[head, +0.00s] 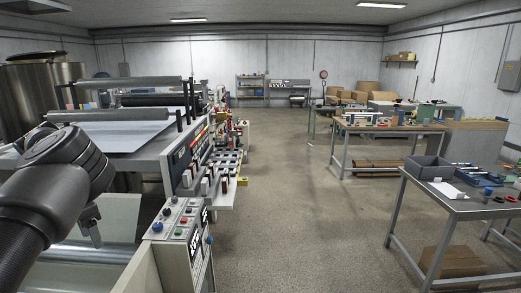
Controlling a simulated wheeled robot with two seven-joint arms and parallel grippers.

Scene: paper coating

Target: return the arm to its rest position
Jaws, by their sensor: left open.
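My left arm comes in from the left edge of the head view, dark grey and bent downward. My left gripper (91,229) hangs below the wrist, in front of the coating machine's pale tray area. Its fingers are small and partly hidden by the wrist, and no object shows between them. My right gripper is not in view. The coating machine (150,160) stands on the left, with a roller (108,115) above a smooth sheet (105,136).
A control panel (180,222) with buttons stands close to the right of my left gripper. A steel table (470,205) with a grey bin (428,168) is at right. Another workbench (385,128) stands behind it. The middle floor (285,190) is clear.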

